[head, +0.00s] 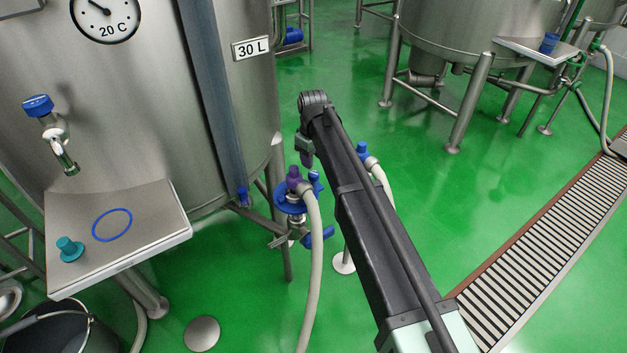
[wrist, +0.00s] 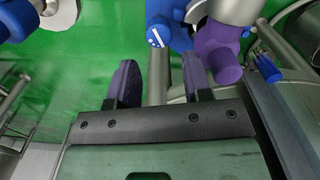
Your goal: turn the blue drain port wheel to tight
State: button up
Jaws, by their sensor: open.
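A blue disc-shaped fitting (head: 283,203) sits on pipework below the 30 L tank, with a purple cap (head: 293,176) and smaller blue parts around it. In the wrist view a blue knob with white marks (wrist: 158,36) shows ahead of my fingers, beside a purple fitting (wrist: 218,50). I cannot tell for sure which blue part is the drain port wheel, nor read its setting. My gripper (wrist: 158,78) is open, with nothing between its dark purple fingers. In the head view my gripper (head: 307,158) is small and partly hidden, just above the fittings.
A pale hose (head: 313,260) hangs from the purple fitting. Another blue-capped fitting (head: 362,151) stands right behind my arm. A steel shelf (head: 160,215) with a blue ring and teal stopper (head: 69,249) is at left. A floor grate (head: 545,250) runs at right.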

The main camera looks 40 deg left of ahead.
aim_at(314, 173)
notch_tip(314, 173, down, 7)
jog(key=b, duration=0.4)
jog(key=shift+w+r+b, duration=0.1)
jog(key=shift+r+b, duration=0.1)
jog(key=shift+b, duration=0.1)
jog(key=shift+r, duration=0.15)
jog(key=shift+c, duration=0.4)
jog(key=c, duration=0.6)
jog(key=m, duration=0.4)
jog(key=o, duration=0.7)
